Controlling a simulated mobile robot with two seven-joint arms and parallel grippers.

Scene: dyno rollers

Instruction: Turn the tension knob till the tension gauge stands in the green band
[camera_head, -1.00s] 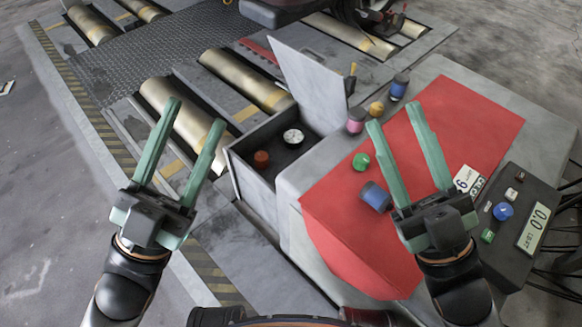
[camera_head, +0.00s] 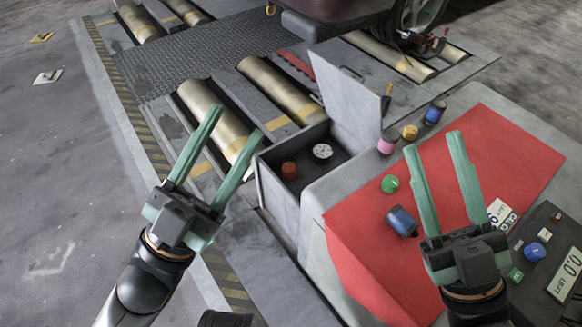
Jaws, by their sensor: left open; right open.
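The orange-brown tension knob (camera_head: 289,171) sits inside an open grey box in the middle of the view. The round white tension gauge (camera_head: 322,151) is to the right of the knob, in the same box; its needle and green band are too small to read. The box's lid (camera_head: 345,95) stands raised behind them. My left gripper (camera_head: 232,128) is open and empty, left of the box and apart from the knob. My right gripper (camera_head: 433,143) is open and empty over the red mat, right of the box.
The red mat (camera_head: 480,150) bears a blue can (camera_head: 402,222) and a green cylinder (camera_head: 390,184). Pink (camera_head: 388,142), yellow (camera_head: 410,132) and blue (camera_head: 435,112) items stand along its far edge. A control panel with a display (camera_head: 565,275) is at right. Rollers (camera_head: 215,115) lie beyond the box.

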